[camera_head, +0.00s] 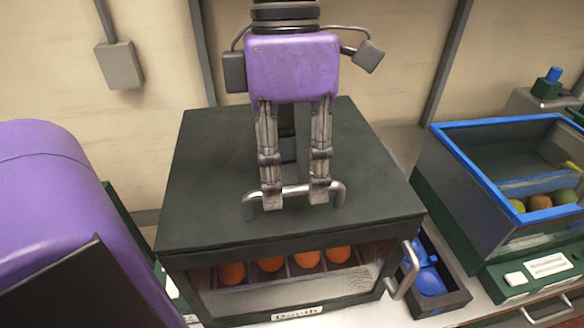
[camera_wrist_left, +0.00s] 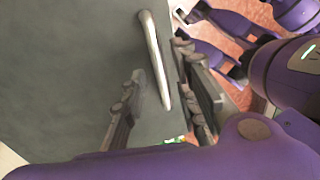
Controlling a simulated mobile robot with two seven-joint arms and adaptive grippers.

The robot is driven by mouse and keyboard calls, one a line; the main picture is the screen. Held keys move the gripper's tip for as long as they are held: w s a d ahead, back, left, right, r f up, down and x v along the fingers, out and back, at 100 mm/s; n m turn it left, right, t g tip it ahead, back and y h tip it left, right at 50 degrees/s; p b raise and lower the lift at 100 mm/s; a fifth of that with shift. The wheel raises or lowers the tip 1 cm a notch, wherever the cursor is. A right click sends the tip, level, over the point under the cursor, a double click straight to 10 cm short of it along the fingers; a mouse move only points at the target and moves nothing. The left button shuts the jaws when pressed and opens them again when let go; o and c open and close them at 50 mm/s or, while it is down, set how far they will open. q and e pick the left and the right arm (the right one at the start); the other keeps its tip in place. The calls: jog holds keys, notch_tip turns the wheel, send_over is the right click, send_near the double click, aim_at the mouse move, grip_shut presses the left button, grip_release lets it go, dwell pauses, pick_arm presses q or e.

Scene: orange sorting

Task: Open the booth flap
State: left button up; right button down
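The dark booth (camera_head: 220,170) stands on the counter with its flat top panel down. A grey bar handle (camera_head: 296,189) rises from the front part of the top. I cannot tell whether this panel is the flap. My left gripper (camera_head: 295,197) is above it, fingers spread and pointing down at the handle. The bar shows between the two fingers. In the left wrist view the handle (camera_wrist_left: 156,62) also runs between the open fingertips (camera_wrist_left: 158,70). Contact is not clear. Oranges (camera_head: 271,264) sit behind the booth's front window. My right gripper is not in view.
A second handle (camera_head: 407,268) sticks out at the booth's front right corner. A dark tray (camera_head: 445,301) with blue items is right of the booth. Farther right is a blue-rimmed bin (camera_head: 465,160) with fruit. A wall with a grey box (camera_head: 120,65) is behind.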

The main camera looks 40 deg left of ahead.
pick_arm(q)
grip_shut()
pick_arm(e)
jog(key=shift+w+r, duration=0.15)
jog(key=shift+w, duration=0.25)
pick_arm(q)
jog(key=shift+r, duration=0.1)
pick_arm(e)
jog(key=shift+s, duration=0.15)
pick_arm(q)
jog(key=shift+r, duration=0.1)
